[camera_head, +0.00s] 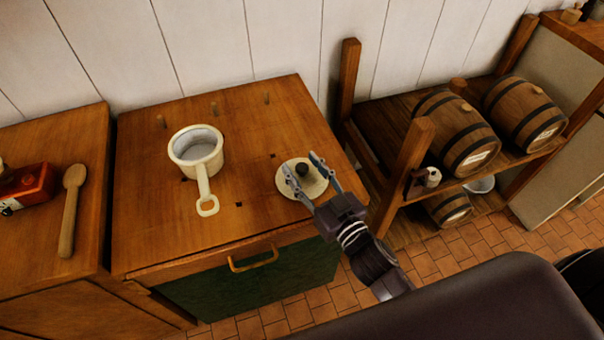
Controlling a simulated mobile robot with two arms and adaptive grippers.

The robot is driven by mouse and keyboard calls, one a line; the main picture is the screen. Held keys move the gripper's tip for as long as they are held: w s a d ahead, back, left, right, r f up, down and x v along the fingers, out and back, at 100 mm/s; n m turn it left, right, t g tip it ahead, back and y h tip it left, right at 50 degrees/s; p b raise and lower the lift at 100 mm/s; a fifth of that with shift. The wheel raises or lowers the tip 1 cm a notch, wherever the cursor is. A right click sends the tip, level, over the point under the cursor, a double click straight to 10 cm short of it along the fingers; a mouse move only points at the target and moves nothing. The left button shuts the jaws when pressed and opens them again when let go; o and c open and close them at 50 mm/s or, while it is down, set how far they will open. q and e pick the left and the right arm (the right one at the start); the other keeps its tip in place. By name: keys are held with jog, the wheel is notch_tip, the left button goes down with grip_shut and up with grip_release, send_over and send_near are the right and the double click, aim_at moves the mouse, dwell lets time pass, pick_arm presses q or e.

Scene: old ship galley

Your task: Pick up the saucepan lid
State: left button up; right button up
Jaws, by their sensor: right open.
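The saucepan lid (287,182) is a flat cream disc with a dark round knob (302,169). It lies on the wooden cabinet top near the right front edge. My right gripper (314,168) is open over the lid, with its fingers on either side of the knob or close to it; I cannot tell whether they touch it. The fingers hide part of the lid's right side. The cream saucepan (196,150) stands upright to the left of the lid, its long handle pointing to the front. My left gripper is not in view.
The cabinet top (150,220) has several short pegs at the back. A wooden spoon (70,210) and a red object (28,187) lie on the left counter. A wooden rack (408,150) with barrels (455,130) stands close on the right.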

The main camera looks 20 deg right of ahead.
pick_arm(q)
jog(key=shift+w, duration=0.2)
pick_arm(e)
jog(key=shift+w+a, duration=0.1)
jog(key=shift+w, duration=0.2)
jog(key=shift+c, duration=0.2)
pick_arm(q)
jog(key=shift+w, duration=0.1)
pick_arm(e)
grip_shut()
jog(key=shift+r, duration=0.1)
